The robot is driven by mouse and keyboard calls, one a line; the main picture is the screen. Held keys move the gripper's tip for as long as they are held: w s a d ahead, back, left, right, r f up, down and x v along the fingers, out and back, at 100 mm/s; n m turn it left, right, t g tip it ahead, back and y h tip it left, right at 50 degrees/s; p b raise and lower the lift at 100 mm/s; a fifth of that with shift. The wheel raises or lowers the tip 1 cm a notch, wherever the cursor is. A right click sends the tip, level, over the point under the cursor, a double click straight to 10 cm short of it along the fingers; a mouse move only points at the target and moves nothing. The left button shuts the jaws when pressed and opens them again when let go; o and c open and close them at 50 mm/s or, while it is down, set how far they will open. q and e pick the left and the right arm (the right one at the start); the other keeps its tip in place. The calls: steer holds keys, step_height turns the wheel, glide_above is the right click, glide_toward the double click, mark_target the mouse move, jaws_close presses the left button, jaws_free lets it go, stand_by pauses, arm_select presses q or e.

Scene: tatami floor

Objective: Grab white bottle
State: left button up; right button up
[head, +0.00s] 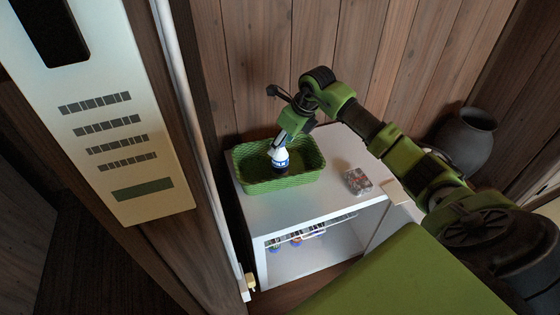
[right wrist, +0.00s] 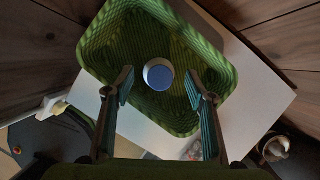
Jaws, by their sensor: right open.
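The white bottle (head: 280,158), with a dark blue band, stands inside a green woven basket (head: 300,179). In the right wrist view the bottle (right wrist: 158,73) shows from above as a pale round top against the ribbed basket (right wrist: 115,30). My right gripper (head: 286,141) points down just above the bottle in the head view. In the right wrist view the right gripper (right wrist: 159,83) has its fingers apart, one on each side of the bottle's top, with visible gaps. I cannot tell how far the fingertips are above the bottle. My left gripper is in neither view.
The basket sits on a white cabinet (head: 332,200) with small items on its open shelf. A grey-red patterned box (head: 357,182) lies to the basket's right. A wooden wall (head: 270,50) stands behind, a dark round pot (head: 467,140) at the right, and a pale panel (head: 120,120) at the left.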

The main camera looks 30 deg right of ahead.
steer(key=shift+x, duration=1.25)
jaws_close()
steer(key=shift+r, duration=0.1)
steer(key=shift+r, duration=0.15)
